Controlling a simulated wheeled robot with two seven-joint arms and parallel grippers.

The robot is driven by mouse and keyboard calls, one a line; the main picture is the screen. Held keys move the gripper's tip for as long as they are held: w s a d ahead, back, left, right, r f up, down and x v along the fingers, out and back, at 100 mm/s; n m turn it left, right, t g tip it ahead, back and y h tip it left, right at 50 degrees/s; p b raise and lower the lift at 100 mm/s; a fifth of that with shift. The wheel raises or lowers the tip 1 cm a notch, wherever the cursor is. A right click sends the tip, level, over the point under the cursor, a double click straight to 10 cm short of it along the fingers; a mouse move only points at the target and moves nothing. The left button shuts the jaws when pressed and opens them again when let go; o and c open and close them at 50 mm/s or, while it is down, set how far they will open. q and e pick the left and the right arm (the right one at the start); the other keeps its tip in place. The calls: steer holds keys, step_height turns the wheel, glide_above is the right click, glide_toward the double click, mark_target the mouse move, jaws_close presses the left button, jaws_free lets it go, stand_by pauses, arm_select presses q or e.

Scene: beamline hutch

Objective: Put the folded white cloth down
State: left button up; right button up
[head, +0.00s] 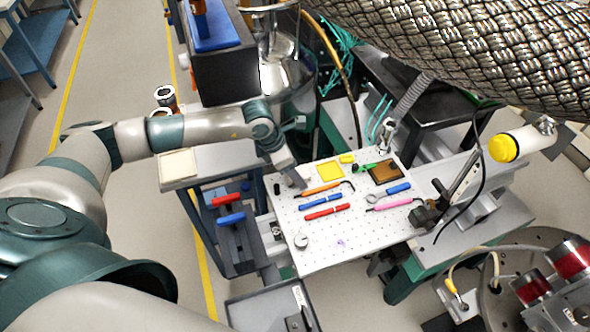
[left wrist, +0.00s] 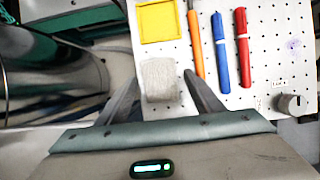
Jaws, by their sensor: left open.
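The folded white cloth (left wrist: 160,80) is a small greyish-white pad in the left wrist view. It is at the edge of the white perforated board (left wrist: 275,60), next to a yellow square frame. My left gripper (left wrist: 160,84) is open, with one finger on each side of the cloth and visible gaps between. In the head view my left gripper (head: 299,186) is low over the left part of the perforated board (head: 335,235), and the cloth is hidden or too small to make out there. The cloth appears to rest on the board. My right gripper is not in view.
Orange, blue and red pens (head: 325,211) lie close to the gripper. A yellow square (head: 331,170), a brown plate (head: 384,172) and a pink tool (head: 393,204) are also on the board. A steel vessel (head: 287,75) stands behind. The board's front is fairly clear.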

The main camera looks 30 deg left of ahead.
arm_select(q)
steer(key=shift+r, duration=0.2)
steer(key=shift+a+r, duration=0.15)
steer(key=b+v, duration=0.3)
steer(key=v, duration=0.8)
steer(key=shift+r, duration=0.25)
steer(key=shift+s, duration=0.1)
